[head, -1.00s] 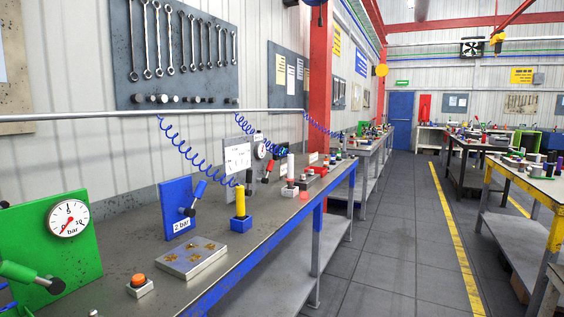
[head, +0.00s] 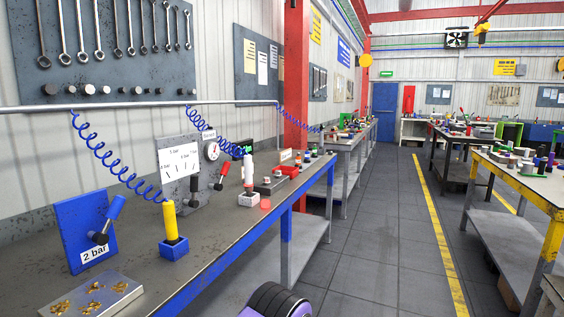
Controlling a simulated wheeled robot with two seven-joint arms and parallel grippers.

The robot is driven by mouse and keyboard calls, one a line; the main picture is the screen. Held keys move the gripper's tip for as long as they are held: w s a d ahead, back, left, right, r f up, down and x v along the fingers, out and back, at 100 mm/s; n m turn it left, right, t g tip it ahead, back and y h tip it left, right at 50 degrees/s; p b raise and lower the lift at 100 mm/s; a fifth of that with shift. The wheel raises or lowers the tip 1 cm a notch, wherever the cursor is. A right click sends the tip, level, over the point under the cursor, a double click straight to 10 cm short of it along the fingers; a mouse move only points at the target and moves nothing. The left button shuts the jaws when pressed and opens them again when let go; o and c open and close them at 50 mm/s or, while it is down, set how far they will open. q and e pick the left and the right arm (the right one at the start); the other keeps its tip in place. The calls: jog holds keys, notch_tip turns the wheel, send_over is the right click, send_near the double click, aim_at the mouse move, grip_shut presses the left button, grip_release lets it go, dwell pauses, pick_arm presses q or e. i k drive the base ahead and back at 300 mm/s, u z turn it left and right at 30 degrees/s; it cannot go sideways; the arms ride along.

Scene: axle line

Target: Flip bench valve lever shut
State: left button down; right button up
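Several valve levers stand on the bench (head: 225,220) at the left. A blue lever (head: 115,208) with a dark pivot leans up and right on a blue panel (head: 74,225) labelled "2 bar". Farther along, a grey panel (head: 167,182) with a printed scale has a dark-handled lever (head: 194,186) beside it, standing nearly upright. A red-handled lever (head: 224,169) leans up and right near a round gauge (head: 212,150). I cannot tell from the picture which lever the task means. Neither of my grippers is in view.
A yellow cylinder in a blue block (head: 172,246) and a metal plate with brass pieces (head: 92,300) sit near the bench front. A white cylinder (head: 248,170) stands farther back. The floor aisle (head: 375,220) is clear. A yellow-legged table (head: 520,185) stands right.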

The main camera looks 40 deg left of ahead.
aim_at(217, 187)
jog(key=z, duration=0.2)
jog(key=i, duration=0.95)
jog(key=u, duration=0.55)
jog(key=i, duration=0.8)
jog(key=u, duration=1.1)
jog(key=i, duration=0.35)
jog(key=u, duration=0.35)
